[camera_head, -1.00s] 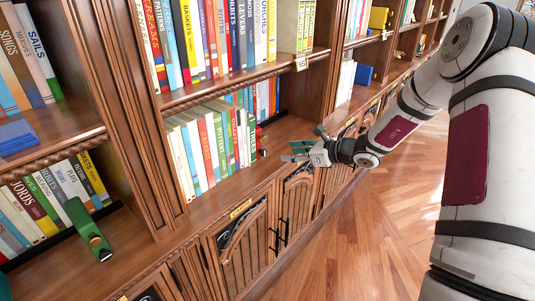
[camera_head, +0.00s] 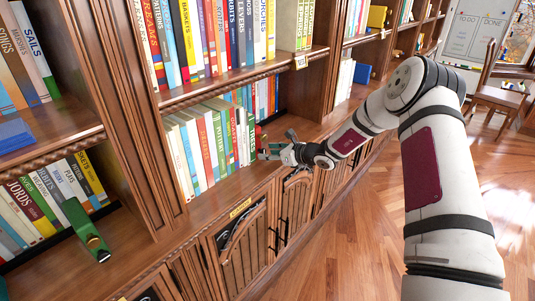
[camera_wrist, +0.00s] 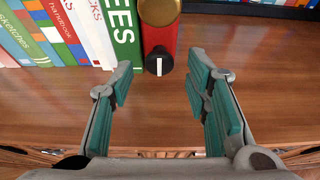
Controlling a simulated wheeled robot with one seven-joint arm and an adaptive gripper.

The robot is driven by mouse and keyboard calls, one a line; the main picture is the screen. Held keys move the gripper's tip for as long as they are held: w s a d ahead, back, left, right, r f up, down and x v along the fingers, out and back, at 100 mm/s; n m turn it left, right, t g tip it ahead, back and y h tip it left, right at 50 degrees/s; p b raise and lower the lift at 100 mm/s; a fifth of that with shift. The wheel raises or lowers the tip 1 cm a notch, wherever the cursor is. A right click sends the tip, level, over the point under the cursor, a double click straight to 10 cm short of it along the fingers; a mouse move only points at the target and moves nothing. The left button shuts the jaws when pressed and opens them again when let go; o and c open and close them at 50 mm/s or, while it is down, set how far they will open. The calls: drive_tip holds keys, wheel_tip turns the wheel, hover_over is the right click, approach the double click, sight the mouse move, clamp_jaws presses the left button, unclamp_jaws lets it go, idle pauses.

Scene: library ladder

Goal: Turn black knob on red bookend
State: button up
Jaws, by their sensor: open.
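The red bookend (camera_wrist: 161,35) stands on the shelf against the end of a row of books, at the top middle of the wrist view. Its black knob (camera_wrist: 159,61) has a white line that looks upright, and a brass disc (camera_wrist: 159,11) sits above it. My gripper (camera_wrist: 159,80) is open and empty, its teal-padded fingers on either side of the knob's line and a little short of it. In the head view my gripper (camera_head: 268,152) is at the shelf beside the books; the bookend (camera_head: 258,131) is mostly hidden there.
The green book (camera_wrist: 122,35) stands right beside the bookend on its left. Bare shelf board (camera_wrist: 250,65) lies to the right. A green bookend (camera_head: 88,230) stands on a shelf at the lower left. Cabinet doors (camera_head: 245,245) are below.

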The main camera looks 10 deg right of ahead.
drive_tip(key=shift+w+a+f, duration=0.25)
drive_tip(key=shift+w+a, duration=0.1)
drive_tip(key=shift+w, duration=0.15)
clamp_jaws()
